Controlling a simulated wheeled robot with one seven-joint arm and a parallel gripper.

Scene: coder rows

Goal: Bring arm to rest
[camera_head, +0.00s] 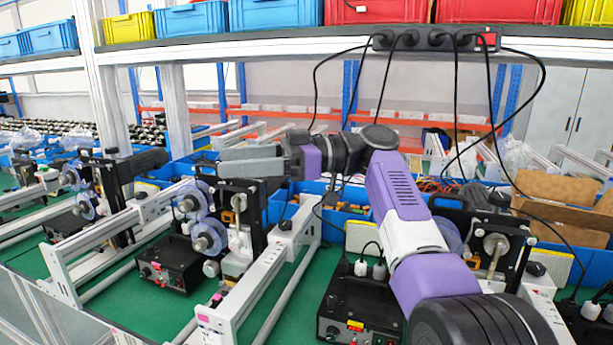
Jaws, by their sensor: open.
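My arm (395,195) reaches from the lower right up and to the left over the workbench. My gripper (225,162) is at its end, pointing left, with grey fingers seen from the side. It is open, and nothing shows between the fingers. It hangs above and in front of a coder machine (255,215) with clear reels; the gap between them is hard to judge.
Black control boxes (170,265) and white rail frames (265,285) stand on the green bench top (305,300). Black cables (457,100) hang from a power strip (430,40) on the shelf above. Blue bins (285,205) and a cardboard box (565,205) are behind.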

